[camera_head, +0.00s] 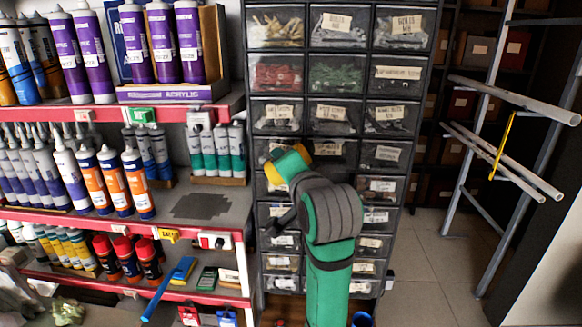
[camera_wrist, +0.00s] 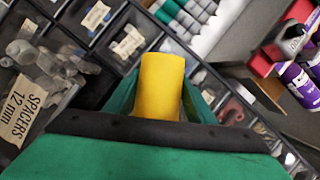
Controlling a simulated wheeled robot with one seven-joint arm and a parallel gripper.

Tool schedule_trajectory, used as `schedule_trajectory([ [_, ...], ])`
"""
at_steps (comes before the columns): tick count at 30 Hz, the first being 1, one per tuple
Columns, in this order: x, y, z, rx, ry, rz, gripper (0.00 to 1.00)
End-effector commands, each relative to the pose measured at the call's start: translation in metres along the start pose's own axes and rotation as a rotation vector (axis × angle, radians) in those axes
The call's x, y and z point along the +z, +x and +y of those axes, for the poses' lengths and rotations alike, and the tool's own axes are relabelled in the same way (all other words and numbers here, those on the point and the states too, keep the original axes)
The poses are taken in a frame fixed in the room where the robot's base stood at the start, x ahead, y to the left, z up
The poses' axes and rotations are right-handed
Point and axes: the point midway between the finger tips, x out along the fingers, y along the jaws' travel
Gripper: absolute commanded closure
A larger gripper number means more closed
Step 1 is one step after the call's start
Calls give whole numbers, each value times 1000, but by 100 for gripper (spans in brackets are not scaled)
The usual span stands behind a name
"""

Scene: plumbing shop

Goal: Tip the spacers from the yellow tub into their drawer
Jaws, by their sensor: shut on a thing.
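My gripper (camera_wrist: 160,98) is shut on the yellow tub (camera_wrist: 161,82), with a green finger on each side of it. In the head view the yellow tub (camera_head: 286,166) is held in front of the left column of the drawer cabinet, partly hidden by my arm, and looks tilted. The inside of the tub and any spacers in it are hidden. In the wrist view a drawer labelled "SPACERS 12 mm" (camera_wrist: 28,108) lies left of the tub, with pale grey pieces showing behind its label. I cannot tell whether that drawer is pulled out.
The dark drawer cabinet (camera_head: 332,101) holds many labelled small-parts drawers. Shelves of sealant tubes (camera_head: 134,182) with red edges stand close on the left. A metal rack with pale pipes (camera_head: 508,167) stands at the right. Tiled floor (camera_head: 432,250) is clear between cabinet and rack.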

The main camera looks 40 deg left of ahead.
Motion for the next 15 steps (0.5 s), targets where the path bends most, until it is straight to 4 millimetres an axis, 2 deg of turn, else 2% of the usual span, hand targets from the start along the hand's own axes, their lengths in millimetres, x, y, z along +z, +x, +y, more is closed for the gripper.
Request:
schedule_trajectory([
  [9,-10,-4,1,216,-517,3,72],
  [15,-18,-7,6,325,-775,1,72],
])
